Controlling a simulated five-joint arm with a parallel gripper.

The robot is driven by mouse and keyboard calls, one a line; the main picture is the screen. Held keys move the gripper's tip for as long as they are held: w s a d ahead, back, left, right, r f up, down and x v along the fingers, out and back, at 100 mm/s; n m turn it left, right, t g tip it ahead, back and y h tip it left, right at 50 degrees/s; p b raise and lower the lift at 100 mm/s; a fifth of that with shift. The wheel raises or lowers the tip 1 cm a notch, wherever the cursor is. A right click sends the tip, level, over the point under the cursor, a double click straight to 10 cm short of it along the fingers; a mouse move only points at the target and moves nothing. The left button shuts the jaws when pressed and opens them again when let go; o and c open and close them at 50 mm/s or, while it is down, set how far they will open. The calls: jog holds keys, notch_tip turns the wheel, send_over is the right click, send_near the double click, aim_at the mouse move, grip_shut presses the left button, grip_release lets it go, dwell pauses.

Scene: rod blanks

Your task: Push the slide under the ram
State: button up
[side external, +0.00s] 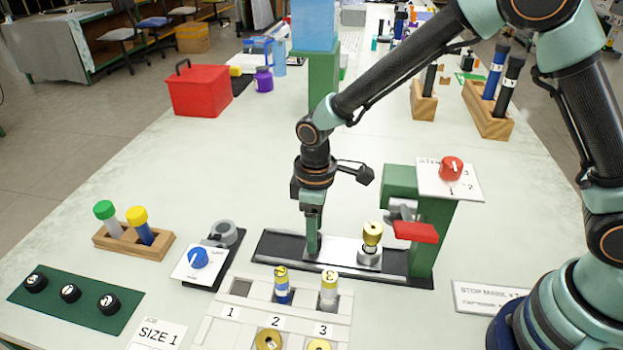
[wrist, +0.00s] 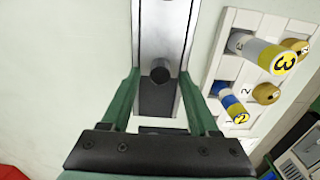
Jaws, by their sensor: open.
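The slide (side external: 341,249) is a pale metal plate lying on a dark track. A grey nest (side external: 369,257) on it holds an upright brass-coloured piece (side external: 372,233). The ram (side external: 402,209) is a grey part on the green press, to the right of the brass piece. My gripper (side external: 313,247) points down over the track, left of the nest. In the wrist view my gripper (wrist: 160,76) is open, one green finger on each side. A dark round piece (wrist: 160,71) shows between the fingertips. I cannot tell whether the fingers touch the slide.
A red lever (side external: 416,232) and a red knob (side external: 451,168) are on the press. A white numbered rack (side external: 215,329) with rods stands in front of the track. A blue-knobbed unit (side external: 199,258) stands left. The table behind the track is mostly clear.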

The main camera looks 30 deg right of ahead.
notch_tip(320, 180, up, 10)
jog(key=shift+r, duration=0.2)
dwell(0.3)
notch_tip(320, 180, down, 12)
jog(key=m, duration=1.4)
jog(key=shift+f, duration=0.2)
grip_shut()
dwell(1.1)
